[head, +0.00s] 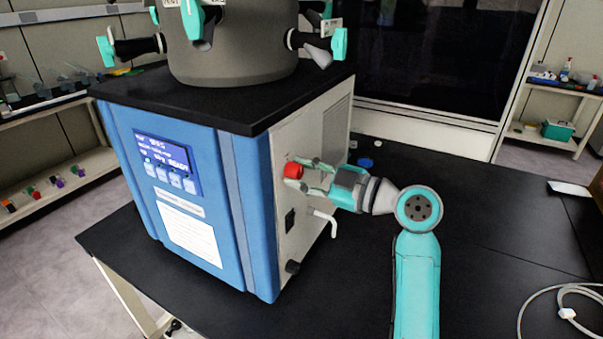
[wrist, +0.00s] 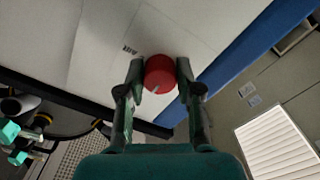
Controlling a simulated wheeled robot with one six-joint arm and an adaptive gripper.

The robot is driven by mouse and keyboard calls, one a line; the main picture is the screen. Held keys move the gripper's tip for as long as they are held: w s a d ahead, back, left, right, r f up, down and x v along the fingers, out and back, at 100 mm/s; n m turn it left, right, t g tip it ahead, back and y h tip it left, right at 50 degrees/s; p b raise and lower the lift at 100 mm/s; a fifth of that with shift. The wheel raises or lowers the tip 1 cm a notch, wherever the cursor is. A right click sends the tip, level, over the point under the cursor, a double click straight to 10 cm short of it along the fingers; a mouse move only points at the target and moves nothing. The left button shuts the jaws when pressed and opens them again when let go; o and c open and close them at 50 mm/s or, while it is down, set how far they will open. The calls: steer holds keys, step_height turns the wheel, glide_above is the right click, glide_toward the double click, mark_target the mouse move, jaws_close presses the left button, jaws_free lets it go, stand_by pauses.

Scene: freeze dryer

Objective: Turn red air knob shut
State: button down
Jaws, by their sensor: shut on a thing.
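The red air knob (head: 293,170) sticks out from the light side panel of the blue-fronted freeze dryer (head: 190,190). In the wrist view the round red knob (wrist: 160,72) sits between my two fingertips, with a pale line on its face and a small "AIR" label beside it on the panel. My gripper (head: 311,176) reaches in from the right in the head view and is shut on the knob, one finger on each side. It also shows in the wrist view (wrist: 160,78).
A white bent spout (head: 326,222) and a black switch (head: 290,220) are below the knob on the same panel. A grey chamber (head: 235,45) with teal-handled valves stands on top.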

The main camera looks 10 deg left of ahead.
steer(key=c, duration=0.8)
jaws_free()
steer(key=shift+o, duration=0.2)
steer(key=shift+d, duration=0.1)
steer(key=v, duration=1.1)
steer(key=shift+s+d, duration=0.15)
steer(key=shift+d, duration=0.25)
